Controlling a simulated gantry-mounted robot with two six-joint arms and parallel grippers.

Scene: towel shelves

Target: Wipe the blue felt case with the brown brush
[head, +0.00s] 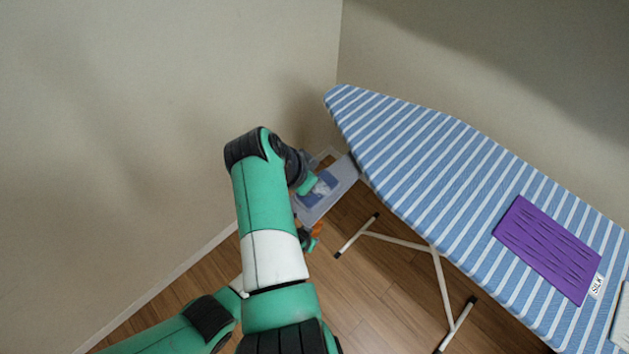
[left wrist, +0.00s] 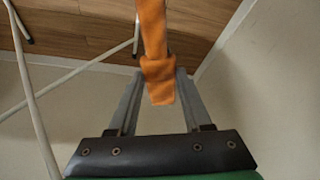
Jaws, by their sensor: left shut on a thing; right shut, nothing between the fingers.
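My left gripper (left wrist: 158,85) is shut on an orange strip-like thing (left wrist: 154,40), which runs up between its fingers in the left wrist view. In the head view a small piece of this orange thing (head: 317,229) shows beside the big green arm, low over the floor. A flat blue thing (head: 325,188), likely the blue felt case, lies on a pale grey surface (head: 341,181) beside the ironing board. My right gripper (head: 308,185) is shut and empty close over the blue thing and partly covers it; contact cannot be told. I cannot make out a brown brush.
A blue-and-white striped ironing board (head: 430,160) fills the right side, its thin white legs (head: 442,290) below. A purple cloth (head: 548,247) and a white "SILK" label (head: 597,285) lie on it. Walls meet behind the grey surface. Wooden floor (head: 375,310) shows below.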

